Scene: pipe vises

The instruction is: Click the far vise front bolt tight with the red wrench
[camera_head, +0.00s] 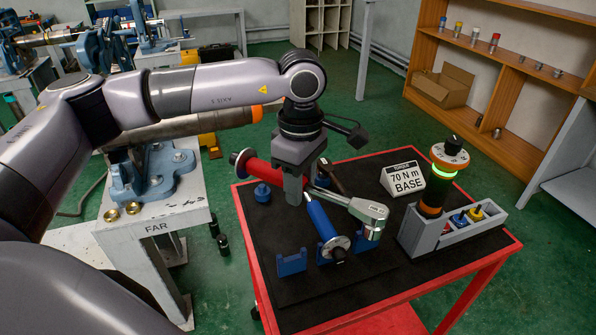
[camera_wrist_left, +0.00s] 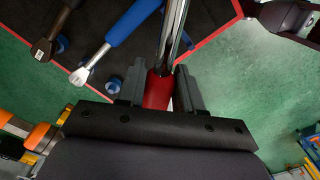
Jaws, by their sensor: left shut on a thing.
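My left gripper (camera_head: 293,198) is shut on the handle of the red wrench (camera_head: 264,173), above the cart. The wrench's chrome shaft runs right to its head, over the blue wrench. In the left wrist view the red handle (camera_wrist_left: 158,91) sits between the fingers (camera_wrist_left: 160,88), with the chrome shaft running up. The far vise (camera_head: 158,172) is blue and stands on the pedestal marked FAR (camera_head: 158,228), left of the cart, with a pipe (camera_head: 190,124) above it. Two brass-coloured pieces (camera_head: 112,215) (camera_head: 133,208) sit on the pedestal's front part. My forearm crosses above the vise. My right gripper is out of view.
The blue wrench (camera_head: 322,222) rests on blue cradles on the red-rimmed cart (camera_head: 370,318). A dark-handled wrench (camera_wrist_left: 46,38) lies beside it. A 70 N m BASE sign (camera_head: 404,178) and a torque unit with a green ring (camera_head: 440,180) stand at the right.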

